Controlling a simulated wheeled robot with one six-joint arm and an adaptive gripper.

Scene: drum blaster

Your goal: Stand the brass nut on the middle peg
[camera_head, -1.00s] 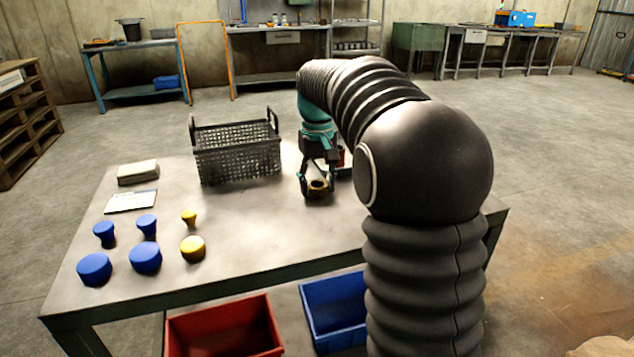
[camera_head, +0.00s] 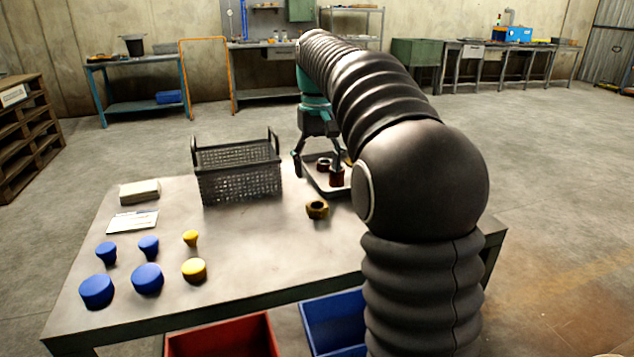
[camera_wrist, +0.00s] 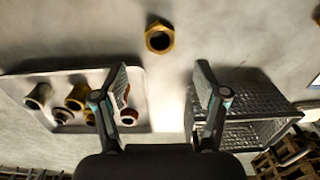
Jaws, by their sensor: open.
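The brass nut (camera_head: 317,210) lies alone on the tabletop, right of the black basket and in front of the tray. It also shows in the wrist view (camera_wrist: 159,38), hole facing up, beyond my fingertips. My gripper (camera_head: 317,168) is open and empty, behind and above the nut. Its spread fingers also show in the wrist view (camera_wrist: 162,77), the nut ahead of the gap between them. I cannot make out a middle peg in either view; my arm hides part of the table's right side.
The black mesh basket (camera_head: 240,175) stands to the left. Blue and yellow knobs (camera_head: 147,279) sit at front left. Red (camera_head: 220,340) and blue bins sit below the table's front edge.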

